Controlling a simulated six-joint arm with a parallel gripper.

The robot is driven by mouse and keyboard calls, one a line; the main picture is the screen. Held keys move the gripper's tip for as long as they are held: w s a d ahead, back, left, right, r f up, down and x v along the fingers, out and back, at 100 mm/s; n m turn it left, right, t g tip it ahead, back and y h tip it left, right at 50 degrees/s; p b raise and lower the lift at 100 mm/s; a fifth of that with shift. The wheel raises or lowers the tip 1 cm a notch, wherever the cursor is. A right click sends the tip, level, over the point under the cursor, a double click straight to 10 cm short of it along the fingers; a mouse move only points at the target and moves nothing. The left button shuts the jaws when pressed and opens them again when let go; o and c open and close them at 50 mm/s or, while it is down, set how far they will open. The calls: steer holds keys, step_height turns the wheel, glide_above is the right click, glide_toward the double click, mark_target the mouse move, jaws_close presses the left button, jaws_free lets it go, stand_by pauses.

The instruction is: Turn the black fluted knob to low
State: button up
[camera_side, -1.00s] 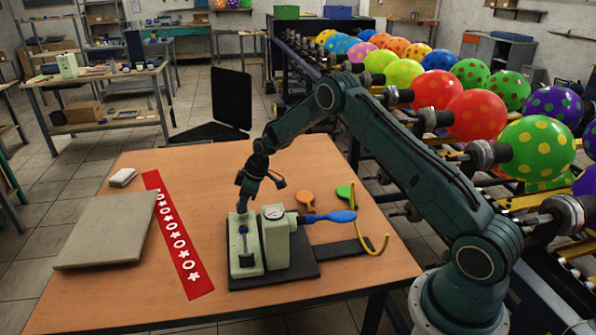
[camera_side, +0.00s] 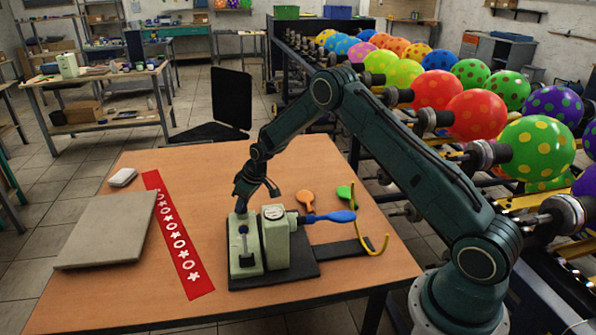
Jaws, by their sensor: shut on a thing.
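The pale green machine (camera_side: 276,243) stands on a dark base plate on the orange-brown table, with a round white dial (camera_side: 273,212) on top. My gripper (camera_side: 240,209) points down at the top of the machine's left part, left of the dial. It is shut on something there. A small dark part (camera_side: 247,259) sits low on the machine's front.
A red patterned strip (camera_side: 178,245) and a grey slab (camera_side: 108,231) lie left. Balloons (camera_side: 476,115) line the rack.

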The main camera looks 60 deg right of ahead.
steer(key=shift+m+h, duration=0.3)
steer(key=shift+m, duration=0.6)
steer(key=o, duration=1)
steer(key=shift+r, duration=0.1)
steer(key=v, duration=1.3)
steer(key=shift+s+r, duration=0.25)
steer(key=shift+s, duration=0.1)
